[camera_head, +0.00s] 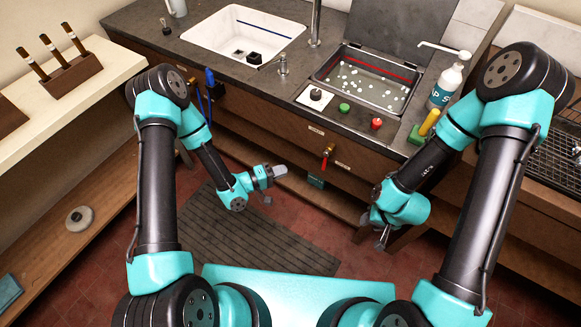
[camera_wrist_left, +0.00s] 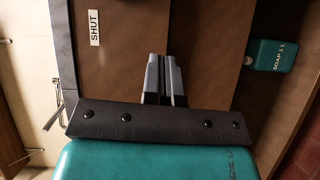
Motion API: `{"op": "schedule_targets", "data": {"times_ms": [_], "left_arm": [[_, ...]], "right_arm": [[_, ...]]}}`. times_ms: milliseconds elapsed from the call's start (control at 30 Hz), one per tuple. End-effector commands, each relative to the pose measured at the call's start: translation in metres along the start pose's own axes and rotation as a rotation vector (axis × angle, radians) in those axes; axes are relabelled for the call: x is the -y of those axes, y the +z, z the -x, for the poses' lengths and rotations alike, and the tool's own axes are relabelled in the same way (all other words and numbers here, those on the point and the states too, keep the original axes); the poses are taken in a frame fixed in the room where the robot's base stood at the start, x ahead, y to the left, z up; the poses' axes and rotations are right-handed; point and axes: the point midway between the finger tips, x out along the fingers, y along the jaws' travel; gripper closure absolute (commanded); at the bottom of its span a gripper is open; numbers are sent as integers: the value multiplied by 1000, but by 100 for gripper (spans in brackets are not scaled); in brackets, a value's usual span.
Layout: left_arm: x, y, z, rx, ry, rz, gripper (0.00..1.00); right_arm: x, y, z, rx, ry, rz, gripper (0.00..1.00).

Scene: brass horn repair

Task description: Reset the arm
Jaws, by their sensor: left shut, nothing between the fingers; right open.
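My left gripper (camera_head: 277,171) is held in the air in front of the counter's wooden front, above the ribbed floor mat. In the left wrist view its two fingers (camera_wrist_left: 164,80) are together with nothing between them, facing the brown cabinet front. My right gripper (camera_head: 381,236) hangs low at the right, in front of the cabinet and away from the counter top. It is small in the head view and its fingers are partly hidden by its own wrist; it is open, with no object seen in it.
The counter holds a white sink (camera_head: 205,42), a steel basin (camera_head: 333,92) with foamy water, a soap bottle (camera_head: 447,84), and green (camera_head: 344,108) and red (camera_head: 376,124) knobs. A red-handled valve (camera_head: 328,151) sticks out below. A shelf (camera_head: 118,62) stands left. The floor mat (camera_head: 245,240) is clear.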

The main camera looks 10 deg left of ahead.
Motion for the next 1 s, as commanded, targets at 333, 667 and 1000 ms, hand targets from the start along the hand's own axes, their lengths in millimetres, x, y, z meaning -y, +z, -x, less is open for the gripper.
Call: {"op": "schedule_targets", "data": {"times_ms": [333, 667, 1000], "left_arm": [[0, 0, 7, 0, 0, 0, 100], [1, 0, 7, -2, -10, -6, 100], [30, -11, 40, -27, -375, -180, 100]], "right_arm": [[0, 0, 0, 0, 0, 0, 57], [0, 0, 0, 0, 0, 0, 57], [0, 0, 0, 0, 0, 0, 57]]}}
